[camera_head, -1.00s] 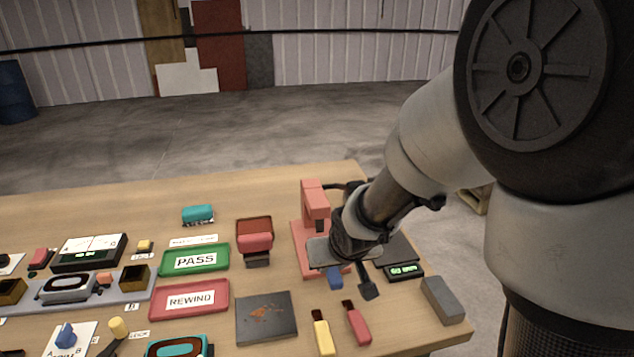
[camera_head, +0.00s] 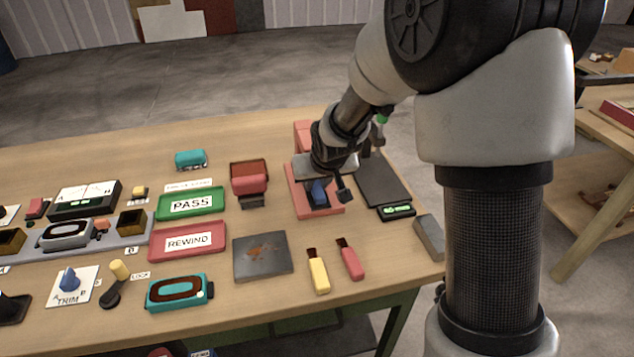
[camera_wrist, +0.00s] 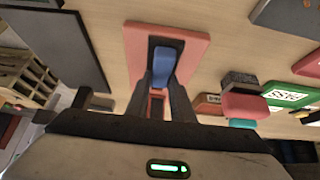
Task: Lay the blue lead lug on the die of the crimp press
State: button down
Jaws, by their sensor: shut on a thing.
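The blue lead lug (camera_head: 318,193) is held between the fingers of my gripper (camera_head: 329,188), which points down over the crimp press. In the wrist view the lug (camera_wrist: 165,60) sits between the fingertips (camera_wrist: 162,80), above the dark die slot in the salmon-red base of the press (camera_wrist: 191,42). The press (camera_head: 298,203) also shows in the head view, its upright partly behind my wrist. The die is mostly hidden by the lug and fingers. I cannot tell whether the lug touches it.
A dark scale (camera_head: 397,211) with a green display stands close right of the press, and a grey block (camera_head: 429,237) at the table's right edge. A red stapler-like device (camera_head: 249,181) stands to the left. Yellow (camera_head: 318,273) and red (camera_head: 350,260) handled pieces lie in front.

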jog(key=shift+f, duration=0.2)
jog(key=c, duration=1.5)
grip_release()
jog(key=shift+c, duration=0.2)
jog(key=shift+s+r, duration=0.1)
jog(key=shift+r, duration=0.35)
jog(key=s+d+r+m+h+p, duration=0.1)
jog(key=s+d+r, duration=0.3)
jog(key=s+r, duration=0.4)
jog(key=s+d+r+p, duration=0.1)
jog(key=s+d+r, duration=0.2)
jog(key=s+r, duration=0.55)
jog(key=s+d+r, duration=0.1)
jog(key=s+d, duration=0.1)
jog(key=s, duration=0.4)
jog(key=s+d+r+m, duration=0.1)
jog(key=s+d, duration=0.1)
jog(key=s, duration=0.5)
jog(key=shift+d+r+g, duration=0.25)
jog(key=shift+r+g, duration=0.1)
jog(key=shift+g, duration=0.05)
jog(key=shift+s, duration=0.1)
